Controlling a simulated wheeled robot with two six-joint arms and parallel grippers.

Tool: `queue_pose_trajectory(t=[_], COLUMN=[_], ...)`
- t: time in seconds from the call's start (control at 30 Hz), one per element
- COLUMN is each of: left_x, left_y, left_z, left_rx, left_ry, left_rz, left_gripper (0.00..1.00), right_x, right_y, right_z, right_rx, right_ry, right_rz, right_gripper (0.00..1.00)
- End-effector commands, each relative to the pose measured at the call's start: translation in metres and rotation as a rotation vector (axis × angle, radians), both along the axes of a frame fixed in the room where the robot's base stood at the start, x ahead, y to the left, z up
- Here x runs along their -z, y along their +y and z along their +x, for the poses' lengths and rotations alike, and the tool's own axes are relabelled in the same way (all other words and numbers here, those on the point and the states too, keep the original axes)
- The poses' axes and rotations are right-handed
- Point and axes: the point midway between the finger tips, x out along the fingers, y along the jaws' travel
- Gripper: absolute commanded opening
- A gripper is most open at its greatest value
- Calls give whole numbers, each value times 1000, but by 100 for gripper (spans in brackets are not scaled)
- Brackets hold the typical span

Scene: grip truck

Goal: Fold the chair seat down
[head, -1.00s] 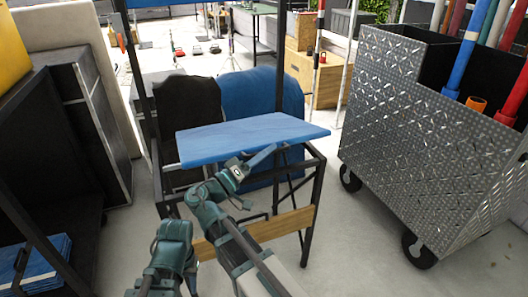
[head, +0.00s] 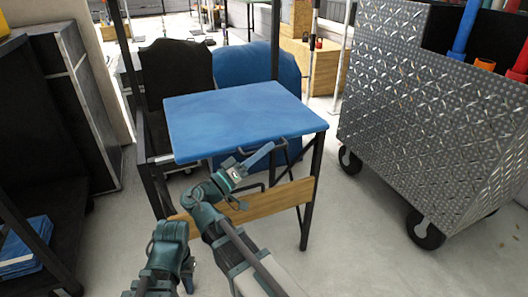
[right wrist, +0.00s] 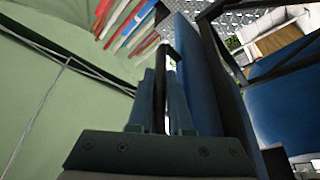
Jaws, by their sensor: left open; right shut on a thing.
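The blue chair seat (head: 240,112) shows its broad top face in the head view, close to level across the black chair frame (head: 312,190). It also shows edge-on in the right wrist view (right wrist: 197,70). My right gripper (head: 262,156) is at the seat's front edge, shut on a dark bar (right wrist: 160,85) that looks like a handle under that edge. The bar lies between the fingers in the right wrist view. My left gripper (head: 170,236) is low and left of the chair, open and apart from it; its fingertips are hard to make out.
A diamond-plate cart (head: 425,120) on black wheels stands to the right. A dark case (head: 75,100) and a shelf with blue folded cloth (head: 25,250) are at the left. Black and blue covers (head: 255,65) hang behind the seat. Concrete floor is clear between chair and cart.

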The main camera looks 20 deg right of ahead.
Motion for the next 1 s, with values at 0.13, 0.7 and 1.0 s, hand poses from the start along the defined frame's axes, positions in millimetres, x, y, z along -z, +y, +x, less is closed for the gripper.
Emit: queue_pose_trajectory(t=[0.13,0.7,1.0], left_x=[4,5,5], left_y=[0,0,0], left_z=[0,0,0], left_rx=[1,1,1], left_ry=[0,0,0], left_rz=[-1,-1,-1], left_gripper=[42,42,42], right_x=[8,8,7], right_y=[0,0,0], right_z=[-1,-2,-1], right_rx=[2,2,2], right_ry=[5,4,3], right_rz=[15,14,12], right_gripper=[0,30,30])
